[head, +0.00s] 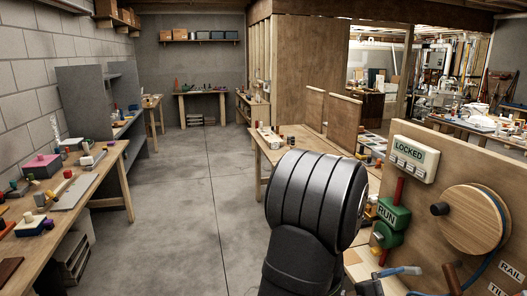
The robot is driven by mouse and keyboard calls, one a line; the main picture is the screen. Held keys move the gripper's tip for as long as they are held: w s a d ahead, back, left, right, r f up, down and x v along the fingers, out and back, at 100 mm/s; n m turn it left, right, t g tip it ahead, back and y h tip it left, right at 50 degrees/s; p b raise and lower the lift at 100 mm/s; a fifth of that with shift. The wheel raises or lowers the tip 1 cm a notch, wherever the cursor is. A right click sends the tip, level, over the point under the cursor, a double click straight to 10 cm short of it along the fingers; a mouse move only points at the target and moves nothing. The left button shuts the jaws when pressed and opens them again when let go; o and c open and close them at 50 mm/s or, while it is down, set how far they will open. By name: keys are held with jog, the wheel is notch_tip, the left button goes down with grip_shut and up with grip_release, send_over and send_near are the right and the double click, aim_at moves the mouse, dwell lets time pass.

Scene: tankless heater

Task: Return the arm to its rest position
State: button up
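A black, ribbed part of my arm rises in the lower middle of the head view. It hides part of the bench behind it. To the right of the arm stands a wooden panel (422,240). It bears a pale box reading "LOCKED" (413,158), a green block reading "RUN" (391,222) with a red bar, and a round wooden disc (473,218).
A wooden workbench (261,148) with small items stands behind my arm. A cluttered bench (100,180) runs along the left wall beside grey shelving (85,98). The concrete floor (200,200) between is clear. A blue-handled item (398,271) lies low by the panel.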

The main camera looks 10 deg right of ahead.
aim_at(450, 281)
jog(key=d, duration=1.7)
jog(key=shift+s+d, duration=0.1)
jog(key=shift+d, duration=0.15)
jog(key=shift+a+r+n, duration=0.2)
jog(key=shift+n, duration=0.6)
jog(key=n, duration=0.3)
jog(key=shift+s+r, duration=0.25)
jog(key=shift+r, duration=0.15)
jog(key=n, duration=0.2)
jog(key=r+n, duration=0.1)
jog(key=n, duration=0.1)
jog(key=shift+s+r+n, duration=0.1)
jog(key=shift+n, duration=0.2)
jog(key=a, duration=0.7)
jog(key=shift+a, duration=0.35)
